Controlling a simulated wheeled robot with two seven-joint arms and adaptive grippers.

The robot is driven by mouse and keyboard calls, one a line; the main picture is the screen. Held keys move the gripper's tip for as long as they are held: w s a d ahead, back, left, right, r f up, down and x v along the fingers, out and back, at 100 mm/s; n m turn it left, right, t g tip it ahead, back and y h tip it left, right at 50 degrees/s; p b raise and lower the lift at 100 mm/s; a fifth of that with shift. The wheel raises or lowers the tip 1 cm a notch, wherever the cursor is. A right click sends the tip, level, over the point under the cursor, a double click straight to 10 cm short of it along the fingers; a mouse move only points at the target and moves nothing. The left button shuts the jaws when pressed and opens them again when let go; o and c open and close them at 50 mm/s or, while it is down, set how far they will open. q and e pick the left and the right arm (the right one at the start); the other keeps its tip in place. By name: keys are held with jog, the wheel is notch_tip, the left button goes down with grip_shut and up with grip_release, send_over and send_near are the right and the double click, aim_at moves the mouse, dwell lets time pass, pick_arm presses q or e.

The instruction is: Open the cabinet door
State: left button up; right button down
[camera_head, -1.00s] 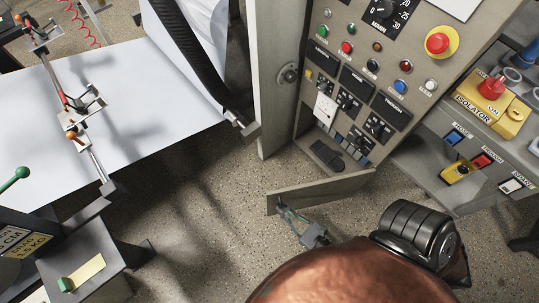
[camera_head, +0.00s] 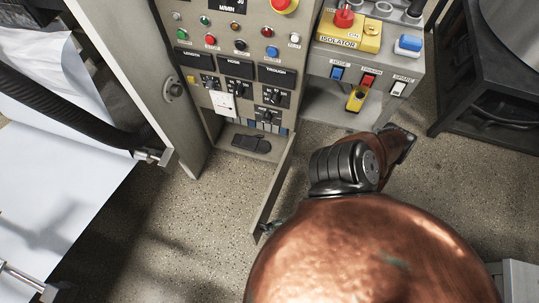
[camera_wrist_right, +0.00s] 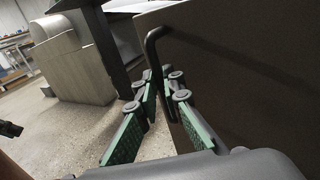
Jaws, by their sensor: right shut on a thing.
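The cabinet door (camera_head: 274,187) is a grey panel seen nearly edge-on from above in the head view, below the control panel. It stands well out from the cabinet (camera_head: 222,118), joined at its right end. In the right wrist view the door (camera_wrist_right: 245,75) is a broad dark face with a dark bar handle (camera_wrist_right: 152,42). My right gripper (camera_wrist_right: 160,97), with green pads, is shut on this handle. In the head view only a small bit of the right gripper (camera_head: 267,229) shows beside the door's free end; my copper arm hides the rest. My left gripper is out of view.
A tall grey panel (camera_head: 140,75) stands at the cabinet's left. An isolator box (camera_head: 375,60) with switches juts out at right, close to my right arm. White paper (camera_head: 65,190) and a black hose (camera_head: 60,112) lie left. Speckled floor (camera_head: 190,235) is open in front.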

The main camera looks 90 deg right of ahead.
jog(key=c, duration=2)
grip_release()
jog(key=shift+c, duration=0.2)
jog(key=shift+s, duration=0.1)
jog(key=v, duration=1.1)
jog(key=shift+s, duration=0.35)
jog(key=shift+d, duration=0.15)
